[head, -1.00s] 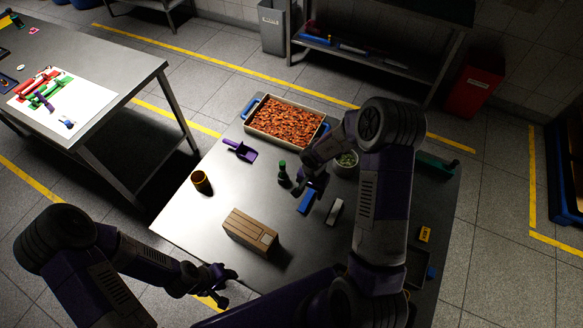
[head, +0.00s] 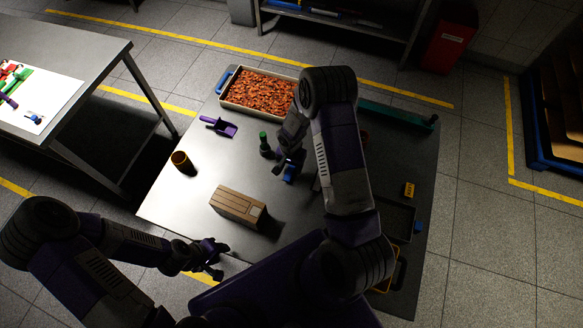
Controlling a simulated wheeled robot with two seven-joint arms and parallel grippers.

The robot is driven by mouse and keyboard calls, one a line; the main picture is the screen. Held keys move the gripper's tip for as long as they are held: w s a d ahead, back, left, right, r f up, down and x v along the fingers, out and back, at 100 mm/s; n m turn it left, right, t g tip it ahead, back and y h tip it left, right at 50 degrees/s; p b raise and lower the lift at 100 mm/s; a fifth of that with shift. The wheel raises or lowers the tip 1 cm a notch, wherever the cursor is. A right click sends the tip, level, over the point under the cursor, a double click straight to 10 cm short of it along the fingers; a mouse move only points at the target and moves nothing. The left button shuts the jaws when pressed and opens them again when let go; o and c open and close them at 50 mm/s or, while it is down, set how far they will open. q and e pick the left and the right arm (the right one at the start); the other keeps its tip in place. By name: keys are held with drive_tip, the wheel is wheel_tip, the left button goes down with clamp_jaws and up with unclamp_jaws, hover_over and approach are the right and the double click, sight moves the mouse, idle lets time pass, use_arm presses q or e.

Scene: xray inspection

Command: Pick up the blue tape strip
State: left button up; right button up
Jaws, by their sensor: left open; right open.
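A small blue piece (head: 289,175), which may be the blue tape strip, lies on the metal table, mostly hidden under my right gripper. My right gripper (head: 290,162) is open, right above or around this piece; I cannot tell whether it touches it. My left gripper (head: 217,262) is open and empty at the table's front edge, away from the piece. Another small blue item (head: 418,226) lies near the table's right edge.
A tray of orange-brown pieces (head: 227,104) stands at the back. A purple scoop (head: 222,127), green bottle (head: 265,146), yellow-rimmed dark cup (head: 182,162) and wooden box (head: 238,204) stand left of my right arm. A dark tray (head: 397,217) and yellow block (head: 409,190) are at right.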

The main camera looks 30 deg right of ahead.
drive_tip(key=c, duration=1)
